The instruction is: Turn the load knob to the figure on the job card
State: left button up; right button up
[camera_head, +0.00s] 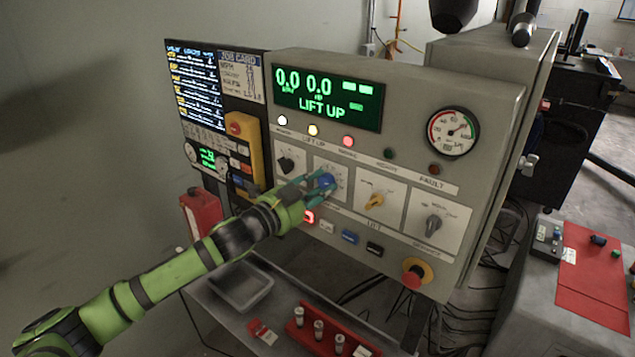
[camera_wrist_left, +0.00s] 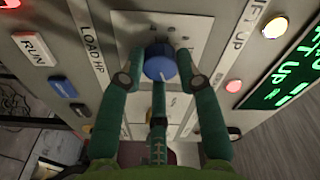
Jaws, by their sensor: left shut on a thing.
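The blue load knob (camera_head: 327,181) is on the grey control panel, second from the left in the knob row. In the left wrist view the knob (camera_wrist_left: 160,64) has a white pointer mark, and a "LOAD HP" label (camera_wrist_left: 94,42) runs beside its plate. My left gripper (camera_head: 317,184) is shut on this knob, its teal fingers around it. The fingers hide part of the dial scale. The job card (camera_head: 241,76) is at the panel's upper left; its figures are too small to read surely. My right gripper is not in view.
The green display (camera_head: 327,99) reads 0.0, 0.0 and "LIFT UP". A black knob (camera_head: 287,163), a yellow knob (camera_head: 375,201) and a grey knob (camera_head: 433,222) flank the load knob. Buttons lie below, with a red emergency stop (camera_head: 415,272). A grey tray (camera_head: 242,289) is underneath.

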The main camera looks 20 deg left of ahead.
pick_arm(q)
jog(key=shift+r+m, duration=0.4)
jog(key=shift+m, duration=0.1)
jog(key=o, duration=1.1)
jog(key=shift+o, duration=0.2)
jog(key=shift+d+f, duration=0.15)
jog(key=shift+f, duration=0.15)
jog(key=shift+s+a+f, duration=0.1)
jog(key=shift+s+a, duration=0.1)
jog(key=shift+s, duration=0.1)
jog(key=v, duration=1.1)
jog(key=shift+s+r, duration=0.15)
jog(key=shift+r, duration=0.1)
